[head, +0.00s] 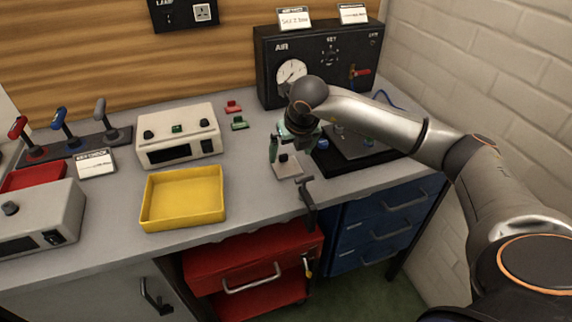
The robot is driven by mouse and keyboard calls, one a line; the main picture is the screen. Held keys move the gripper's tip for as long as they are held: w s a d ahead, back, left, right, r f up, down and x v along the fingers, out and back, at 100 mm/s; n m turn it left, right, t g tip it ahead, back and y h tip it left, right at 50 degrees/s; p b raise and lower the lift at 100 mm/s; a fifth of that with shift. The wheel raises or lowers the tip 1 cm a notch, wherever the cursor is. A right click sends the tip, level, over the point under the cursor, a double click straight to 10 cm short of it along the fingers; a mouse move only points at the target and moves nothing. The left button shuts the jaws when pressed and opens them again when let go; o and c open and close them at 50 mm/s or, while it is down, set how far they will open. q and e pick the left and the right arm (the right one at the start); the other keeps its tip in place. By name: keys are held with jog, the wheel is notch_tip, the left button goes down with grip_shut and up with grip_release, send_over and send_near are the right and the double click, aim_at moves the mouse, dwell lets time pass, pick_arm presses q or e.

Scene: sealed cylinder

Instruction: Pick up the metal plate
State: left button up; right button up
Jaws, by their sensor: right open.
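A small pale metal plate (287,170) with a dark knob-like part on it lies near the front edge of the grey workbench, in the middle of the head view. My right gripper (291,152) points down directly above and behind it. It is open, with a finger on either side of the knob-like part as seen from here. I cannot tell whether the fingers touch anything. The gripper hides some of the bench behind the plate. My left gripper is out of view.
A black clamp (307,196) sits at the bench edge beside the plate. A dark fixture (372,160) stands right, under my forearm. The black air panel (283,52) is behind. A yellow tray (155,207) lies left, with clear bench between.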

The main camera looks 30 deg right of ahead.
aim_at(286, 165)
jog(key=p+x, duration=0.1)
jog(key=x, duration=0.4)
jog(key=shift+a, duration=0.15)
jog(key=shift+c, duration=0.4)
jog(key=c, duration=1.1)
jog(key=shift+r, duration=0.1)
